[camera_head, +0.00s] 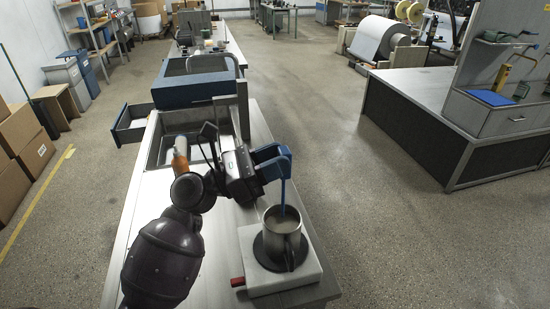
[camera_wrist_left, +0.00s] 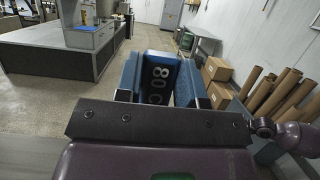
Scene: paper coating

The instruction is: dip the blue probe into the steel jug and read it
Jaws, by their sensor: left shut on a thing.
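My left gripper (camera_head: 262,160) is shut on the blue probe (camera_head: 282,155), above and slightly left of the steel jug (camera_head: 296,246). The probe's thin blue stem points down, and its lower end shows inside the jug's mouth. I cannot tell how deep it sits in the pale liquid (camera_head: 276,222). The jug stands upright on a black round plate on a white block. In the left wrist view, the probe (camera_wrist_left: 157,84) sits between my two blue fingers. Pale characters show on its dark face, like 80 or 08, with a partly hidden line below. My right gripper is not in view.
The white block (camera_head: 308,278), with a red knob (camera_head: 237,282), stands at the bench's near right end. A sink (camera_head: 160,146) and an orange-and-white bottle (camera_head: 180,158) are behind my left arm. The floor right of the bench is clear.

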